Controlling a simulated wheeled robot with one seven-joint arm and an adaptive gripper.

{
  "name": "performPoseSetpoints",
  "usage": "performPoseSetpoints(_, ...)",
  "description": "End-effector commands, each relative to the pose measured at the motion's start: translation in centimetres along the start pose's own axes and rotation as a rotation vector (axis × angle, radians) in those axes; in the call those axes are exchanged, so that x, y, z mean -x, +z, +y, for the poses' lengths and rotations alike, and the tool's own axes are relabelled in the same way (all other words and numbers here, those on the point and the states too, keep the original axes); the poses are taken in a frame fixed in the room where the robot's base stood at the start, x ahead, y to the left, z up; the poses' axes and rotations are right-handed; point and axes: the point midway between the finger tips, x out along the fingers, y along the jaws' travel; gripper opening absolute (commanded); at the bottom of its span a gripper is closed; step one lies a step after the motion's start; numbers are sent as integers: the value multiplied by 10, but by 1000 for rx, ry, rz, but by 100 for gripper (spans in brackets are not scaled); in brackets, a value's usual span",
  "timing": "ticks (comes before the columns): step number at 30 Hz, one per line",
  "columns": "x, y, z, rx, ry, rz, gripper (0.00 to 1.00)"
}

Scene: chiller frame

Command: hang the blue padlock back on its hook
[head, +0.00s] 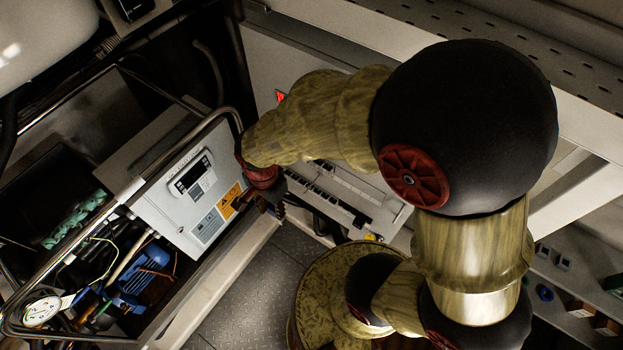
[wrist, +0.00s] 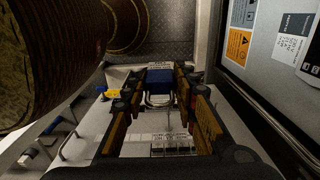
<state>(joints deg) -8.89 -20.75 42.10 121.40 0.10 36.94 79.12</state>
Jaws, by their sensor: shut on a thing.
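My gripper (wrist: 160,72) reaches away from the camera in the wrist view, its orange and black fingers closed on the blue padlock (wrist: 159,83). The padlock's metal shackle (wrist: 158,101) points toward the camera, above a pale panel. Metal hooks or pegs (wrist: 66,146) stand at the left of that panel; which one is the padlock's own hook I cannot tell. In the head view my gripper (head: 268,200) is over the gap between the grey control box and the pale panel; the padlock is not discernible there.
A yellow item (wrist: 118,93) sits at the panel's left, close to the left finger. The control box (wrist: 268,50) with its labels rises on the right. In the head view, a tubular rail (head: 165,150) passes close to my gripper. A dark floor (head: 250,308) lies below.

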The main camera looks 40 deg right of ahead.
Motion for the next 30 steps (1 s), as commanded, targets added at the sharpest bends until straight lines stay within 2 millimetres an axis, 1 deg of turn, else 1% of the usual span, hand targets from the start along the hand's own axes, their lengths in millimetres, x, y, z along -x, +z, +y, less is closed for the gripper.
performPoseSetpoints(5, 0, -3, -1, 0, -1, 0, 0)
performPoseSetpoints(8, 0, -15, -1, -4, 0, 0, 0)
performPoseSetpoints(14, 1, -56, -1, -6, 0, 0, 0)
performPoseSetpoints(21, 1, -109, -1, -5, 0, 0, 0)
performPoseSetpoints(25, 1, -130, -1, -2, -1, 0, 0)
performPoseSetpoints(30, 0, -142, -1, 1, 0, 0, 0)
